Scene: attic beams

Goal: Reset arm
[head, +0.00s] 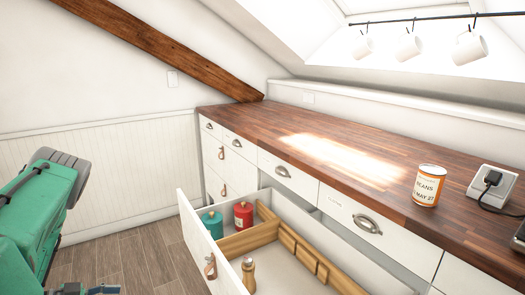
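My green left arm fills the left edge, with a grey rounded part at its top. Small dark and teal parts of mine show at the bottom edge beside it. I see no fingertips of the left gripper. My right gripper is not in the picture. A drawer (196,232) stands pulled open below the counter. In it are a teal canister (211,222), a red canister (243,215) and a wooden mill-like object (248,275), parted by wooden dividers (240,242).
On the wooden counter (250,130) stand an orange-and-white beans can (428,186) and a white socket box (492,188) with a black plug. White mugs (407,46) hang from a dark rail. A sloping beam (160,45) crosses upper left. Floor left of the drawer is clear.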

